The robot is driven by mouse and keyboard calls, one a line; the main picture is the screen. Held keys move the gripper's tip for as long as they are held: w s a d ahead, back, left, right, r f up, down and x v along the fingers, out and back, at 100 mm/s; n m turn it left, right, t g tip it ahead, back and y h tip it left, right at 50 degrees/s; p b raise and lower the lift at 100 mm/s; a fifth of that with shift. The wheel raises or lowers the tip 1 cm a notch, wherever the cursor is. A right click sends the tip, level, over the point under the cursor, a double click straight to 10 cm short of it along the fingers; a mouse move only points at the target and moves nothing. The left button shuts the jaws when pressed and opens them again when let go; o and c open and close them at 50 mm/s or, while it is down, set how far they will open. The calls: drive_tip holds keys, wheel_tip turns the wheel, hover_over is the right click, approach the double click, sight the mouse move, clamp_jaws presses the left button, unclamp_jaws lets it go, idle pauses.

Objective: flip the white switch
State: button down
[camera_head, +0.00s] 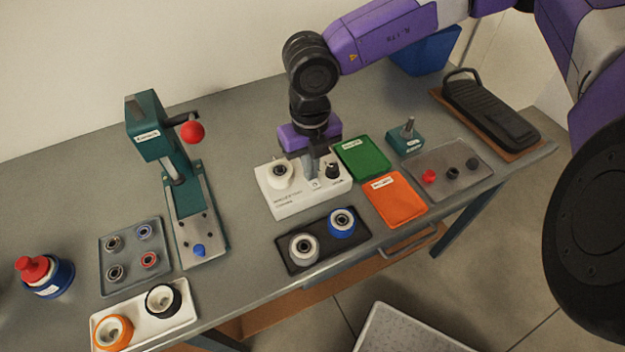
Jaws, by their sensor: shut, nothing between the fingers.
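A white box (288,207) with printed text on its front stands near the middle of the bench. A white wheel-like part sits on its left (281,175) and a black knob (332,170) on its right. A small white switch (316,184) seems to show between them, but it is too small to tell its position. My gripper (311,174) points down over the box, fingers shut and empty, just behind the switch. I cannot tell whether the fingertips touch the box or switch.
A green press (145,128) with a red ball handle stands left. A black tray (322,241) with two wheels lies in front of the box. Green (363,158) and orange (395,199) pads and a grey parts tray (447,168) lie right. The bench behind the box is mostly clear.

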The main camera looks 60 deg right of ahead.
drive_tip(key=shift+r+p, duration=1.25)
drive_tip(key=shift+r, duration=2.2)
